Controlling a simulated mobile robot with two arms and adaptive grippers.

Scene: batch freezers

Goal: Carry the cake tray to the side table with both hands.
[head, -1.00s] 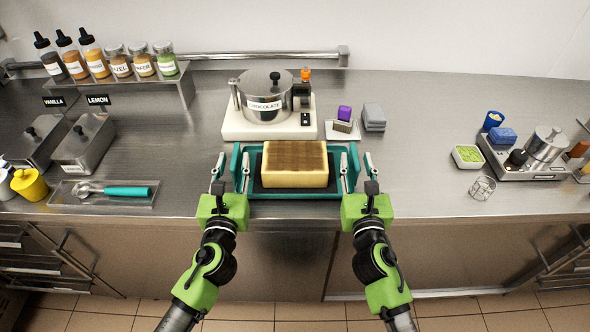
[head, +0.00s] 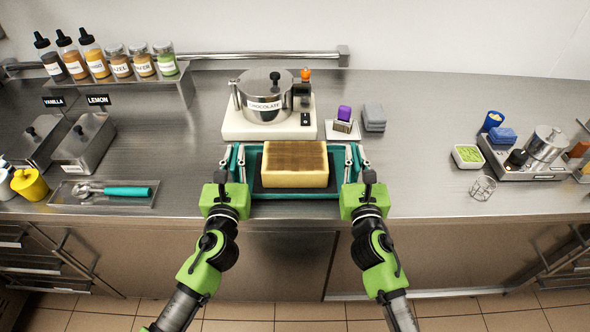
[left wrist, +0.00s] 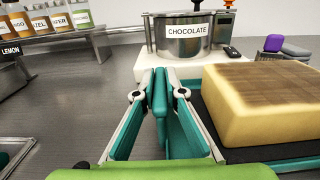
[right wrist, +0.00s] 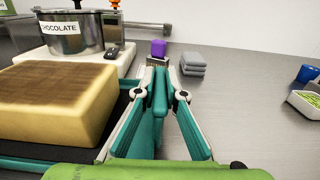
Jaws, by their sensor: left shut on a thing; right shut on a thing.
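The cake tray (head: 290,194) is teal with a dark inner mat and sits on the steel counter near its front edge. A yellow cake with a brown top (head: 295,165) rests on it, and also shows in the left wrist view (left wrist: 272,110) and right wrist view (right wrist: 55,105). My left gripper (head: 231,163) is shut on the tray's left side wall; its fingers straddle the teal rim in the left wrist view (left wrist: 162,92). My right gripper (head: 356,163) is shut on the tray's right side wall, also seen in the right wrist view (right wrist: 160,90). The side table cannot be made out.
A chocolate batch freezer (head: 267,105) stands just behind the tray.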

